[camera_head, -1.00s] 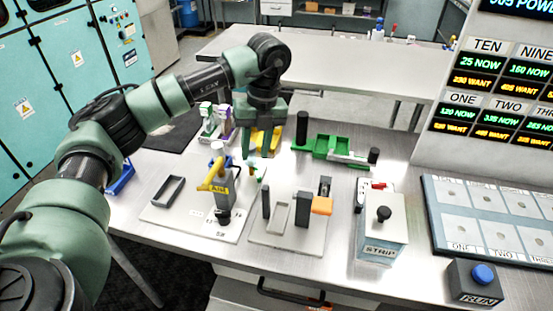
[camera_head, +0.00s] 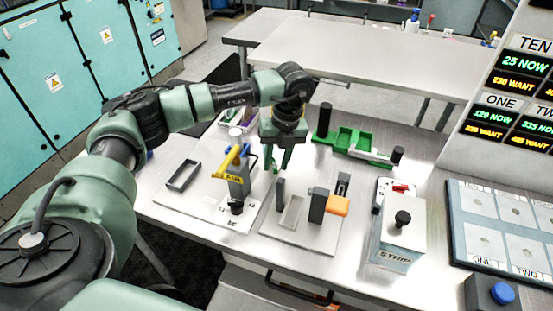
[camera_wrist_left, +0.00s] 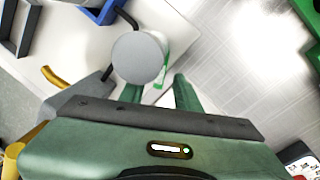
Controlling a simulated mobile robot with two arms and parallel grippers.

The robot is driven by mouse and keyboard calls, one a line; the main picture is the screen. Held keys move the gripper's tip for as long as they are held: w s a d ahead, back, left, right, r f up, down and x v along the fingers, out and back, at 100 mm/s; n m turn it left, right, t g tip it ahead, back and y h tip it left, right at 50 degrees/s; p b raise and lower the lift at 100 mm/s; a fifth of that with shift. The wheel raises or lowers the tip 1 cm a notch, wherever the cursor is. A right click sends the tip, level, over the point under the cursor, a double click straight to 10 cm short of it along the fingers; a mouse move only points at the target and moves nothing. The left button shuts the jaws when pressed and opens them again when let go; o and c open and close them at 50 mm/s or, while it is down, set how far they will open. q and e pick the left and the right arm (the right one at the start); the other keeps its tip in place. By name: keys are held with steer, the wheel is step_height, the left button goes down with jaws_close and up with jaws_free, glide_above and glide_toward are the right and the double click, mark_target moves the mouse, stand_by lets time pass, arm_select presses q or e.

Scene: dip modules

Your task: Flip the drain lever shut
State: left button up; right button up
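A grey post stands on a white base plate (camera_head: 208,205), with a yellow bent handle (camera_head: 226,163) and a yellow label on it. No readable label marks a drain lever; I cannot tell whether this handle is it. The handle slants up to the right. A yellow curved piece also shows in the left wrist view (camera_wrist_left: 52,77), beside a round grey top (camera_wrist_left: 137,57). My left gripper (camera_head: 277,164) points down just right of the post, apart from the yellow handle. Its two green fingers (camera_wrist_left: 158,92) are apart with nothing visibly held. My right gripper is not in view.
A plate with grey blocks and an orange piece (camera_head: 338,205) stands right of the post. A green tray fixture (camera_head: 345,140) is behind it. A STRIP box (camera_head: 398,245) and a panel (camera_head: 500,225) are further right. A dark open frame (camera_head: 183,175) lies left.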

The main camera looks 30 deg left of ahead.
arm_select(q)
jaws_close()
steer(key=shift+s+a+f+m+b, duration=0.15)
steer(key=shift+s+f+m+b, duration=0.05)
steer(key=shift+m+b, duration=0.4)
steer(key=shift+s+a+r+m, duration=0.1)
steer(key=shift+s+r+m, duration=0.05)
steer(key=shift+m, duration=0.35)
jaws_free()
steer(key=shift+r, duration=0.1)
step_height(320, 180, up, 8)
steer(key=d+b, duration=0.1)
steer(key=shift+w+f+b, duration=0.2)
steer(key=shift+w+b, duration=0.1)
steer(key=shift+b, duration=0.1)
